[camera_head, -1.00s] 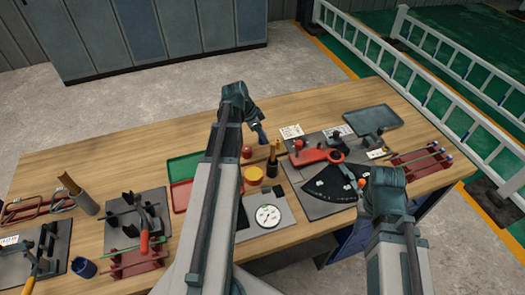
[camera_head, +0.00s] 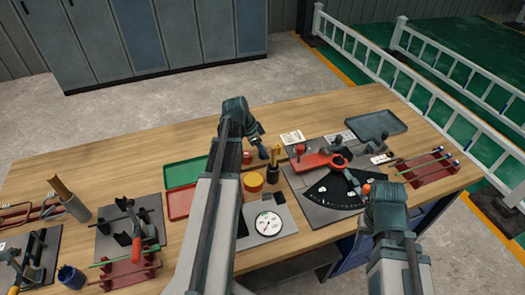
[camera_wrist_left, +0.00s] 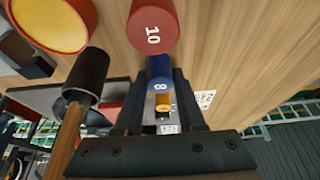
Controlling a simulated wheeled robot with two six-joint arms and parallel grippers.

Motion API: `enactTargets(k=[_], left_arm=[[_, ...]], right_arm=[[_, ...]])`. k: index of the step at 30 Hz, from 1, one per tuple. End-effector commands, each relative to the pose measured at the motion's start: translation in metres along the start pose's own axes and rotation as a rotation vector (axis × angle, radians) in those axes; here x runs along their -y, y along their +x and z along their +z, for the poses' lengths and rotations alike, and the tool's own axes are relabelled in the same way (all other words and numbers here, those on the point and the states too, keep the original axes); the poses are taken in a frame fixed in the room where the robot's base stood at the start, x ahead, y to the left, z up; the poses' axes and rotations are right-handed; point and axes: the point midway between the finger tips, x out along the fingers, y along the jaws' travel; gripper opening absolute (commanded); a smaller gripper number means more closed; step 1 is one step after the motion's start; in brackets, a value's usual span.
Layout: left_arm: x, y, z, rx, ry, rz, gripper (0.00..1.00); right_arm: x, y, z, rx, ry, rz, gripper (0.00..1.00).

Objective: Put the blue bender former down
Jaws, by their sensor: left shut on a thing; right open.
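The blue bender former, marked 8, shows end-on in the left wrist view (camera_wrist_left: 159,75). My left gripper (camera_wrist_left: 160,90) is shut on it, with a dark finger on each side. In the head view my left gripper (camera_head: 261,146) is over the back middle of the bench. The red former, marked 10, shows close beside the blue one in the wrist view (camera_wrist_left: 152,27). A smaller yellow-orange piece (camera_wrist_left: 162,103) shows beyond the blue former. I cannot tell whether the blue former touches the bench. My right gripper (camera_head: 368,190) is open near the black angle plate.
A yellow-topped red pot (camera_head: 252,181) and a black tool with a wooden handle (camera_head: 274,168) stand close by. Green (camera_head: 185,171) and red trays lie to the left, partly behind my arm. The bender with its red arm (camera_head: 315,161) is to the right. Bare wood lies behind.

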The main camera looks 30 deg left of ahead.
Motion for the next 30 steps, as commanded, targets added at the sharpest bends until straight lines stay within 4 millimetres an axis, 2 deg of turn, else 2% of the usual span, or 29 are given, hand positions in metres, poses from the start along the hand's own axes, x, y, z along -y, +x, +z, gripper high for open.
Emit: enactTargets(k=[2,3,7,20,26,30], left_arm=[[0.000,0.004,0.002,0.000,0.000,0.000,0.00],[0.000,0.003,0.001,0.000,0.000,0.000,0.44],[0.000,0.002,0.001,0.000,0.000,0.000,0.67],[0.000,-0.001,-0.001,0.000,0.000,0.000,0.69],[0.000,-0.017,-0.002,0.000,0.000,0.000,0.69],[0.000,-0.036,-0.002,0.000,-0.002,0.000,0.69]], right_arm=[[0.000,0.004,0.000,0.000,0.000,0.000,0.50],[0.000,0.003,0.000,0.000,0.000,0.000,0.50],[0.000,0.002,0.000,0.000,0.000,0.000,0.50],[0.000,-0.001,0.000,0.000,0.000,0.000,0.50],[-0.002,-0.016,0.001,0.000,0.000,0.000,0.50],[-0.003,-0.034,0.002,0.000,0.000,0.000,0.50]])
